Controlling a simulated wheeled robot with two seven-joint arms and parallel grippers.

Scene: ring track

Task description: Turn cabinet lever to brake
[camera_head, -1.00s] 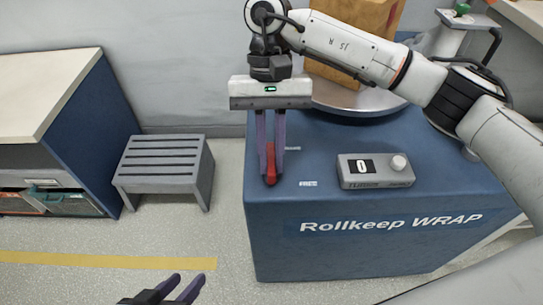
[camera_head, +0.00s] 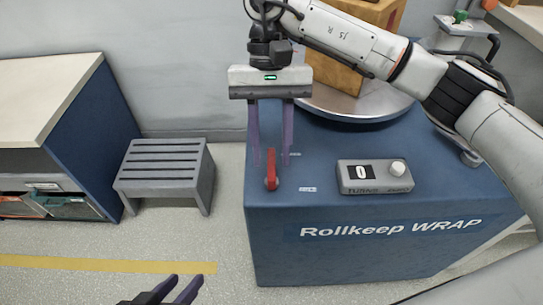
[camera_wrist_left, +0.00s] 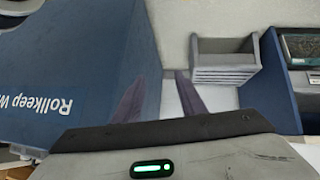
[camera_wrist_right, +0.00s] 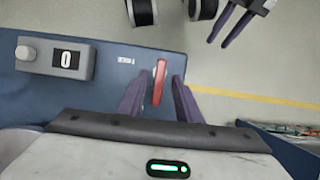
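The red lever (camera_head: 271,172) sits on the top of the blue cabinet (camera_head: 330,262), near its front left corner. It runs roughly front to back. It also shows in the right wrist view (camera_wrist_right: 159,82), between the fingertips with space on both sides. My right gripper (camera_head: 272,162) is open and points down around or just above the lever; its exact height is unclear. A small white label (camera_head: 307,189) lies right of the lever's front end; its text is too small to read. My left gripper (camera_head: 188,279) is open and empty over the floor.
A grey box with a knob and a "0" display (camera_head: 374,177) stands right of the lever. Behind it are a turntable (camera_head: 352,107) and a brown carton (camera_head: 345,80). A grey slatted stool (camera_head: 165,165) and a pale-topped counter (camera_head: 45,95) stand left, across open floor.

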